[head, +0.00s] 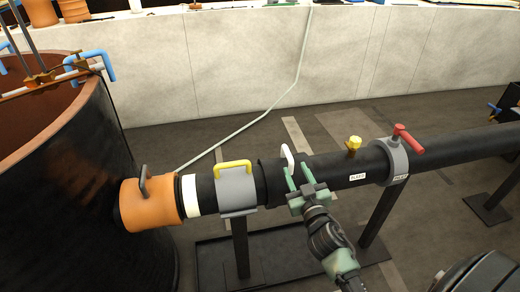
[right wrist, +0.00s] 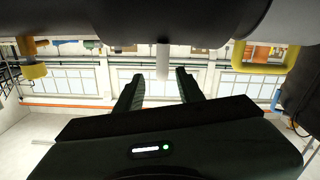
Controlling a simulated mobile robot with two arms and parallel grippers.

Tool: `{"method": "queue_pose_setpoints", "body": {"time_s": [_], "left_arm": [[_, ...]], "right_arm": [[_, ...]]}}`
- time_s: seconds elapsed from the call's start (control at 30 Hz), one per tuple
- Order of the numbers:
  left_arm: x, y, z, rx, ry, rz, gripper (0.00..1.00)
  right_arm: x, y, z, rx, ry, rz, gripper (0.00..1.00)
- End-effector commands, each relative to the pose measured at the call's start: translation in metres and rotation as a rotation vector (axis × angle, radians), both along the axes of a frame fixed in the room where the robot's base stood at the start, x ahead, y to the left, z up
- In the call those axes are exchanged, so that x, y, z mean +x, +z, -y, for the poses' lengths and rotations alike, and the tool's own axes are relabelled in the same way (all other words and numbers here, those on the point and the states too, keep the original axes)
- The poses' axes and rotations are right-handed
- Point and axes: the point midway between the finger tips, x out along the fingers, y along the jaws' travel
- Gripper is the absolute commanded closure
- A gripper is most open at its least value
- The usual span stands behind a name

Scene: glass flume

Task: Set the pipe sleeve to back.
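The dark pipe (head: 450,147) runs from the large dark tank at left towards the right. A black pipe sleeve (head: 272,183) with a white handle (head: 288,156) appears to sit around it, right of a grey clamp (head: 236,187) with a yellow handle (head: 233,166). The sleeve's right end is hard to make out. My right gripper (head: 299,175) is open at the near side of the pipe, close to the white handle. In the right wrist view the white handle (right wrist: 162,62) shows between and beyond the open fingers (right wrist: 158,88), with no grip visible. My left gripper is out of view.
Right of the sleeve are a yellow knob (head: 354,143), a small white label (head: 357,177) and a grey collar (head: 395,160) with a red handle (head: 408,139). An orange collar (head: 150,204) joins the tank (head: 90,180). A pale wall (head: 230,65) stands behind; open floor lies between.

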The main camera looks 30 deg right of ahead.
Motion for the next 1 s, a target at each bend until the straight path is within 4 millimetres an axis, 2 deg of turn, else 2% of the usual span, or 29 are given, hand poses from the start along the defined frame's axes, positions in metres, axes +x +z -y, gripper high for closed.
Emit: {"method": "queue_pose_setpoints", "body": {"time_s": [0.17,0.4,0.6,0.97,1.0], "left_arm": [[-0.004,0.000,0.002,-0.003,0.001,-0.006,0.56],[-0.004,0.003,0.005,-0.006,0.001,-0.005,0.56],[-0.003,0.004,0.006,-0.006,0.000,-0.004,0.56],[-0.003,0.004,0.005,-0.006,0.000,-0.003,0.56],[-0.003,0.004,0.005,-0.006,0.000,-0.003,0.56]], "right_arm": [[0.009,0.012,0.003,-0.009,0.006,0.029,0.62],[0.046,0.011,0.012,-0.010,0.006,0.026,0.62],[0.069,0.009,0.017,-0.008,0.005,0.023,0.62],[0.075,0.008,0.019,-0.007,0.004,0.021,0.62],[0.075,0.008,0.019,-0.007,0.004,0.021,0.71]]}}
